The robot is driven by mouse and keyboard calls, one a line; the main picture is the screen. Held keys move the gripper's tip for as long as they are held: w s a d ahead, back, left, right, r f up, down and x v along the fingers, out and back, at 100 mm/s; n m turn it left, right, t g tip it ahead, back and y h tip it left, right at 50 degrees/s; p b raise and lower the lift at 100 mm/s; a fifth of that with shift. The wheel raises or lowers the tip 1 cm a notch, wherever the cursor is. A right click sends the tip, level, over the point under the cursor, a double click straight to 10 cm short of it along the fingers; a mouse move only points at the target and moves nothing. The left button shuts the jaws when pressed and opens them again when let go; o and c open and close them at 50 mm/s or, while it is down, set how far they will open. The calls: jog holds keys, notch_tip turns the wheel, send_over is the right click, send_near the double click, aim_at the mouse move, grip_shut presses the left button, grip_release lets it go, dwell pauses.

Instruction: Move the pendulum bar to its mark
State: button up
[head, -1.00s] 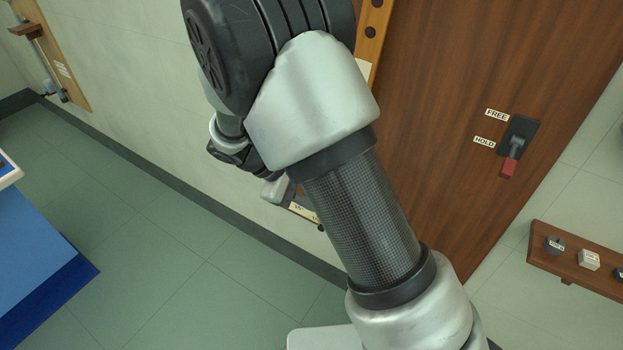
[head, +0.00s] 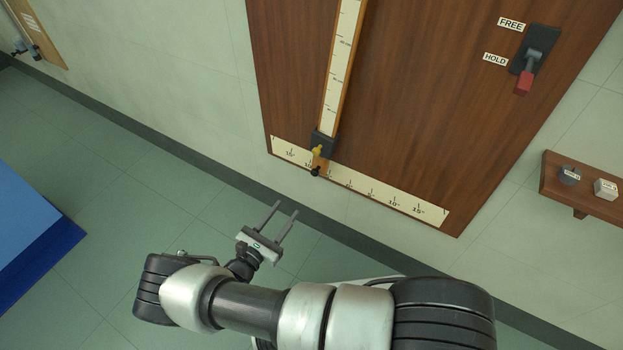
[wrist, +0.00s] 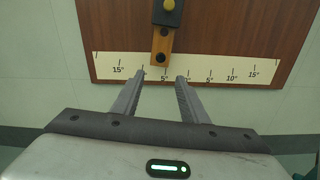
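The pendulum bar (head: 341,68) is a long wooden bar with a pale scale strip, hanging on a brown wall board. Near its lower end is a dark block with a yellow knob (head: 317,150); they also show in the wrist view (wrist: 168,5). Its tip (wrist: 162,46) hangs over the white angle scale (wrist: 110,68), left of the centre, around the 5° label on the left. My gripper (head: 287,207) is open and empty, below and in front of the bar's lower end and apart from it. In the wrist view its fingers (wrist: 160,74) point toward the scale.
A lever with a red handle (head: 524,82) on the board points down toward the HOLD label (head: 495,58). A small wooden shelf (head: 552,180) with weights is at the right. A blue bench (head: 30,225) stands at the left. The floor between is clear.

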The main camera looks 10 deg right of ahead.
aim_at(314, 174)
jog(key=b+x, duration=0.1)
jog(key=x, duration=1.5)
jog(key=shift+w+d+b, duration=0.15)
jog(key=shift+d+b, duration=0.05)
jog(key=shift+b, duration=0.15)
jog(key=shift+c, duration=0.5)
grip_shut()
